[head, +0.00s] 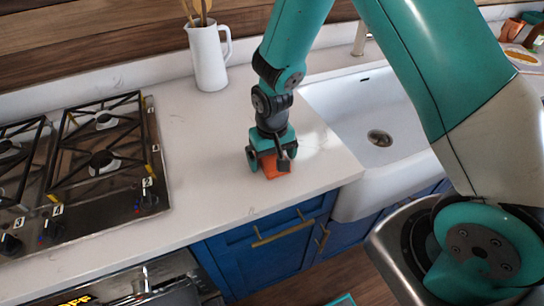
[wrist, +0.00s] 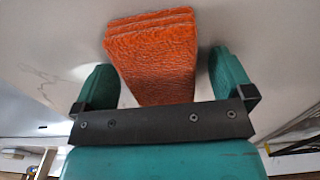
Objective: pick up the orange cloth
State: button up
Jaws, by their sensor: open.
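The orange cloth (head: 271,168) lies on the white counter near its front edge, left of the sink. In the wrist view the cloth (wrist: 152,58) looks like a folded, layered stack with a rough texture. My gripper (head: 271,163) is right over the cloth, pointing down. In the wrist view its two teal fingers stand apart, one on each side of the cloth, and my gripper (wrist: 163,80) is open. A gap shows between the cloth and each finger. The head view shows only part of the cloth, as the gripper covers the rest.
A gas hob (head: 92,165) is on the left of the counter. A white jug (head: 208,58) with wooden utensils stands at the back. A white sink (head: 345,105) with a drain is to the right. The counter between hob and cloth is clear.

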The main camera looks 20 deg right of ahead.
jog(key=c, duration=1.1)
jog(key=shift+r, duration=0.1)
notch_tip(320, 180, up, 20)
jog(key=shift+f+b, duration=0.1)
jog(key=shift+b, duration=1.05)
